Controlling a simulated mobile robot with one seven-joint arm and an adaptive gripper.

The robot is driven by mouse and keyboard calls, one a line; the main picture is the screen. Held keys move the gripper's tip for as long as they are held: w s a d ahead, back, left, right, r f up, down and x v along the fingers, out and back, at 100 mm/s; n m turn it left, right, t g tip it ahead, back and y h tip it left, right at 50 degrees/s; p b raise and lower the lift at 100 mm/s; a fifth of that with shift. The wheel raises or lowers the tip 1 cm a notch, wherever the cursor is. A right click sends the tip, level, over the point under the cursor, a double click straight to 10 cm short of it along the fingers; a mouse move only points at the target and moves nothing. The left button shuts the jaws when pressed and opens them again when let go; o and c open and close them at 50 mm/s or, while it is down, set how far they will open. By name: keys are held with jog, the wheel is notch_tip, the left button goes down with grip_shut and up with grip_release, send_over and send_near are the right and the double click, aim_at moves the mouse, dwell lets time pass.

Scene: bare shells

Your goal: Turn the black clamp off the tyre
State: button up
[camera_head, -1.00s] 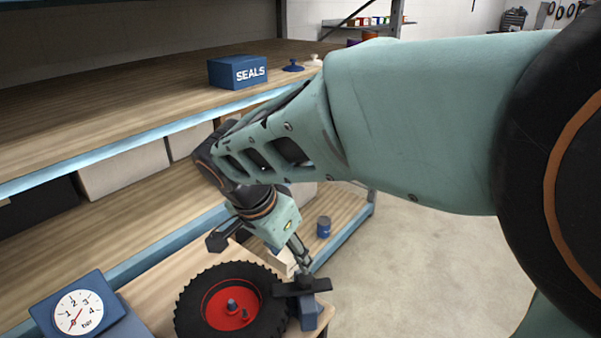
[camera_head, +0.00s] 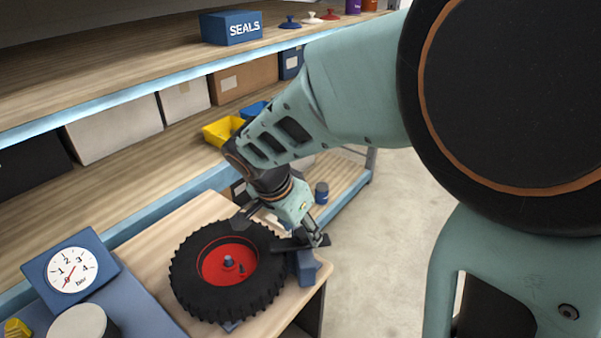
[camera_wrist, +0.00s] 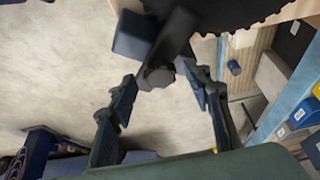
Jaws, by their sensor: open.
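The black tyre (camera_head: 188,285) with a red hub (camera_head: 213,265) lies flat on the wooden bench top. The black clamp (camera_head: 287,245) is a flat bar on a blue post (camera_head: 306,268) at the tyre's right edge. Its inner end overlaps the tyre's edge in the picture. My gripper (camera_head: 318,238) is at the bar's outer end. In the wrist view, my open gripper (camera_wrist: 160,76) has one finger on each side of the clamp's knobbed end (camera_wrist: 157,77). Gaps show beside it, though contact is hard to tell. The tyre's toothed edge (camera_wrist: 215,14) shows at the top.
A blue pressure gauge (camera_head: 70,268) stands left of the tyre, with a pale round lid (camera_head: 78,322) below it. Shelving behind holds a SEALS box (camera_head: 231,28) and a yellow bin (camera_head: 222,130). A small blue can (camera_head: 321,192) stands behind the gripper. Open floor lies right.

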jog(key=shift+c, duration=0.3)
grip_shut()
